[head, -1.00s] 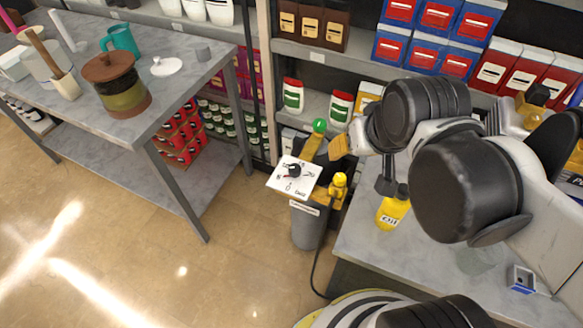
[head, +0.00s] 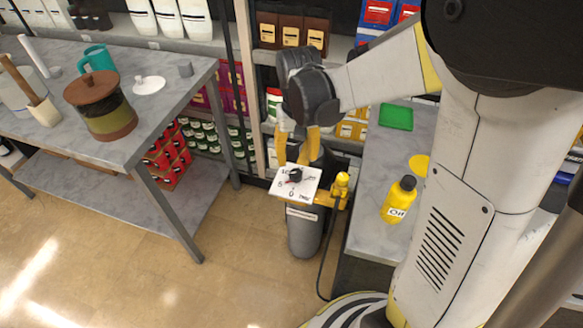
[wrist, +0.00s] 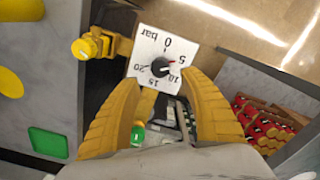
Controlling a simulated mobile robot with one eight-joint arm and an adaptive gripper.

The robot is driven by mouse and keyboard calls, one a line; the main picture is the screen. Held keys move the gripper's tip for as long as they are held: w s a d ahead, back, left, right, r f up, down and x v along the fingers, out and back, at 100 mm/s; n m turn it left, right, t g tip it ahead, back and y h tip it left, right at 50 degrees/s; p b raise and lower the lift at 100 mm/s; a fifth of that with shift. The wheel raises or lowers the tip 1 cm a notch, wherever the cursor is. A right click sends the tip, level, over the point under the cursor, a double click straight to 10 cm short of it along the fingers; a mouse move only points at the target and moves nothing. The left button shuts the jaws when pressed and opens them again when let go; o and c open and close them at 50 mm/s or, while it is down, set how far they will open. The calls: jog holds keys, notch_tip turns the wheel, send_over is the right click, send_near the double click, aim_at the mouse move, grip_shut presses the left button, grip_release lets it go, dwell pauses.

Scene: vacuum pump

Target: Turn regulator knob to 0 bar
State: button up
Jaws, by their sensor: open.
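The regulator has a white square dial plate (head: 306,186) with a black knob (head: 295,175) on top of a grey pump cylinder (head: 304,236). In the wrist view, the plate (wrist: 150,44) shows marks from 0 to 20 bar around the knob (wrist: 160,67). A small red mark on the knob appears to face towards the 5; its exact angle is hard to tell. My gripper (head: 295,155) is open, its yellow fingers pointing down at the far edge of the plate. In the wrist view, the gripper (wrist: 164,83) has its fingertips on either side of the knob, apparently not touching it.
A yellow valve (head: 341,186) sits right beside the dial plate, with a dark hose hanging below. A grey table (head: 367,215) on the right holds a yellow bottle (head: 399,200). Another table (head: 150,115) stands left. Shelves are behind; the floor in front is clear.

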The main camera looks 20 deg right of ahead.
aim_at(296, 172)
notch_tip(296, 172, down, 7)
jog(key=b, duration=0.2)
jog(key=shift+f+b, duration=0.2)
jog(key=shift+b, duration=0.1)
grip_shut()
